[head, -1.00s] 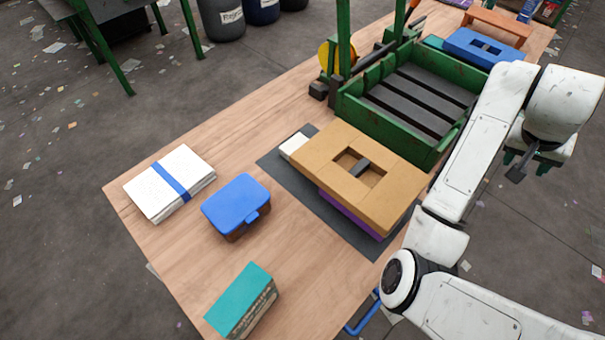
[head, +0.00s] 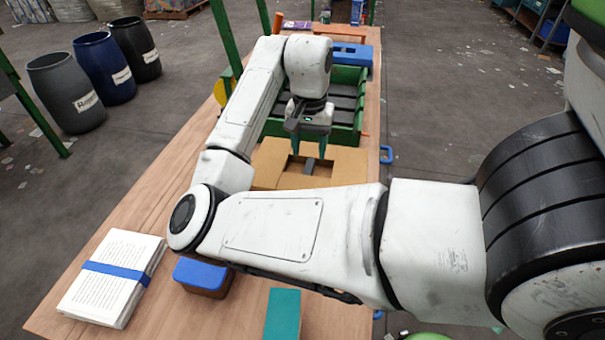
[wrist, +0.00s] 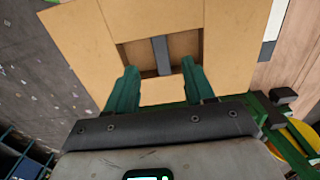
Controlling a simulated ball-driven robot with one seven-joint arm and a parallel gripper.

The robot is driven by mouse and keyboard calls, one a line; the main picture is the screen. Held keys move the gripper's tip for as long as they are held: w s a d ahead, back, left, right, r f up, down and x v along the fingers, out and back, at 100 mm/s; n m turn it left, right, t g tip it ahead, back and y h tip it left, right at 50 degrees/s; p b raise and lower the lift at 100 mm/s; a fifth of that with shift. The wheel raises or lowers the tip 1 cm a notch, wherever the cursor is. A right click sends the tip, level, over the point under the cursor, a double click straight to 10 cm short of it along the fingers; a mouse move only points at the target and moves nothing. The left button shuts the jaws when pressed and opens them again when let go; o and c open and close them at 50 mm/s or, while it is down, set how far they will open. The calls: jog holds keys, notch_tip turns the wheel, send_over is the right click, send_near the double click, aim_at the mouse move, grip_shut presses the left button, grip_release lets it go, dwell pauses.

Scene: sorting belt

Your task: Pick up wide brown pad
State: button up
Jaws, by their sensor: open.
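My gripper (head: 307,150) is open and points down over the opening. In the wrist view its green fingers (wrist: 160,68) appear on either side of the bar, with nothing between them but the bar's line. I cannot tell how far above the bar the fingertips are.
Strapped white papers (head: 108,285), a blue-lidded box (head: 200,273) and a teal box (head: 283,312) are at the near end. A green post (head: 226,38) rises on the left.

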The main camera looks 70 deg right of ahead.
aim_at(309, 166)
jog(key=shift+w+d+f, duration=0.1)
jog(key=shift+d+f, duration=0.1)
jog(key=shift+f, duration=1.45)
jog(key=shift+d+f, duration=0.15)
jog(key=shift+f, duration=1.5)
jog(key=shift+c, duration=0.3)
grip_shut()
